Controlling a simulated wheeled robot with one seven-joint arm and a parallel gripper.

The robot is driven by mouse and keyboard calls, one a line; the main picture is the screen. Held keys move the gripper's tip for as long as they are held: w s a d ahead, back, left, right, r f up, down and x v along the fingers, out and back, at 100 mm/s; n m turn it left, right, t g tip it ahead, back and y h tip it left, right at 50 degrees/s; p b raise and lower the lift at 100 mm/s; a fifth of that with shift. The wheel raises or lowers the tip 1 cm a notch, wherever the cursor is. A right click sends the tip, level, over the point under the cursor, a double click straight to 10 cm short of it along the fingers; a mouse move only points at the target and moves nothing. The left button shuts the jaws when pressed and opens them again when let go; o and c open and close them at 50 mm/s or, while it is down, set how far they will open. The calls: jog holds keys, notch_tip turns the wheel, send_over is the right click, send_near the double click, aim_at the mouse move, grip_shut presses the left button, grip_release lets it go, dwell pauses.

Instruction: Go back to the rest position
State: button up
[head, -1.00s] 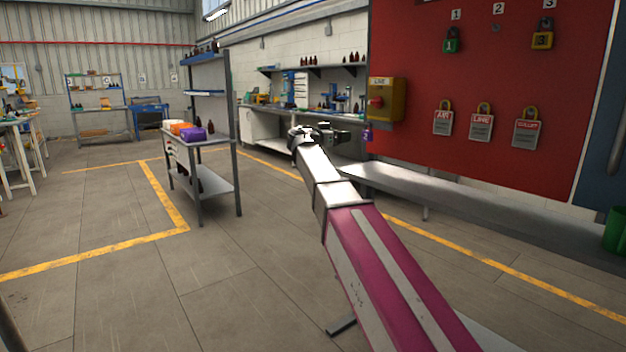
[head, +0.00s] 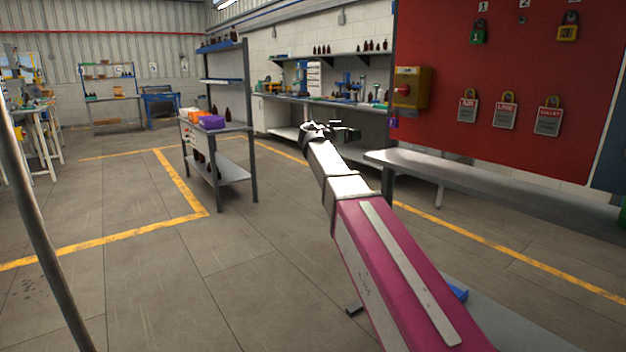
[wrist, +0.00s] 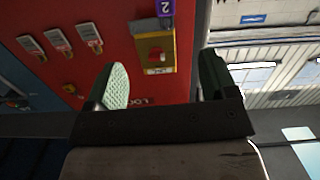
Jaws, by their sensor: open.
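My gripper (wrist: 160,85) shows in the wrist view with its two green-padded fingers wide apart and nothing between them. Beyond the fingers are the red board (wrist: 115,20) and a yellow switch box with a red knob (wrist: 155,52). In the head view my arm reaches forward, and my gripper (head: 338,132) is at its far end, small and dark, in front of the back workbench. It is in free air left of the red lockout board (head: 480,60), apart from it. Its fingers are too small to read in that view.
A grey bench (head: 500,185) runs below the board on the right. A shelf cart (head: 220,165) with orange and purple bins (head: 211,122) stands left of the arm. A grey post (head: 40,230) crosses the near left. Open floor (head: 130,290) with yellow lines lies between.

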jog(key=s+d+f+n+g+y, duration=0.2)
jog(key=s+f, duration=0.2)
jog(key=f, duration=0.6)
jog(key=s+d+f+n+g+y, duration=0.1)
jog(key=s+d+f+n+y, duration=0.15)
jog(key=f, duration=0.75)
jog(key=s+d+f+n+g+y, duration=0.1)
jog(key=s+d+f+g+y, duration=0.2)
jog(key=f, duration=0.7)
jog(key=s+a+f+n+g+y, duration=0.1)
jog(key=s+f+n+g+y, duration=0.3)
jog(key=s+f, duration=1.6)
jog(key=shift+s+a+f+y, duration=0.15)
jog(key=shift+s+f+y, duration=0.15)
jog(key=shift+s+y, duration=0.85)
